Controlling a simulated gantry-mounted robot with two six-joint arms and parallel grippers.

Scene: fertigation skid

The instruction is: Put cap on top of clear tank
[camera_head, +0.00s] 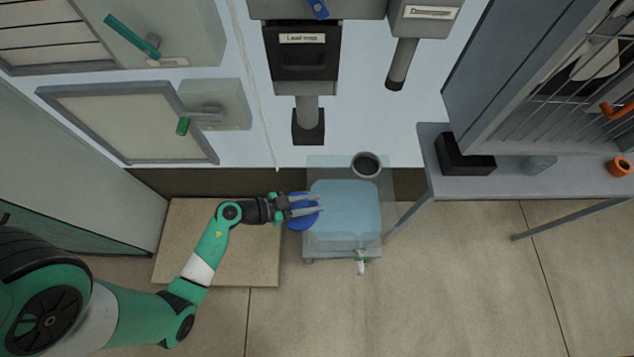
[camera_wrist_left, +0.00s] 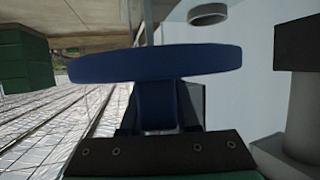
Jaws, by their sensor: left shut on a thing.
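The cap is a blue disc (camera_head: 301,217) with a grip tab under it. My left gripper (camera_head: 302,208) is shut on the cap at the left edge of the clear tank. In the left wrist view the blue cap (camera_wrist_left: 155,63) fills the middle, its tab held between the fingers. The clear tank (camera_head: 372,236) is a see-through box holding light blue liquid. A round grey opening (camera_head: 367,164) shows at its back right, with nothing on it. My right gripper is not in view.
A tap (camera_head: 360,264) sticks out at the tank's front. A grey side table (camera_head: 520,185) with a black box (camera_head: 464,156) and an orange ring (camera_head: 619,166) stands to the right. A grey spout (camera_head: 308,122) hangs on the wall behind. The floor in front is clear.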

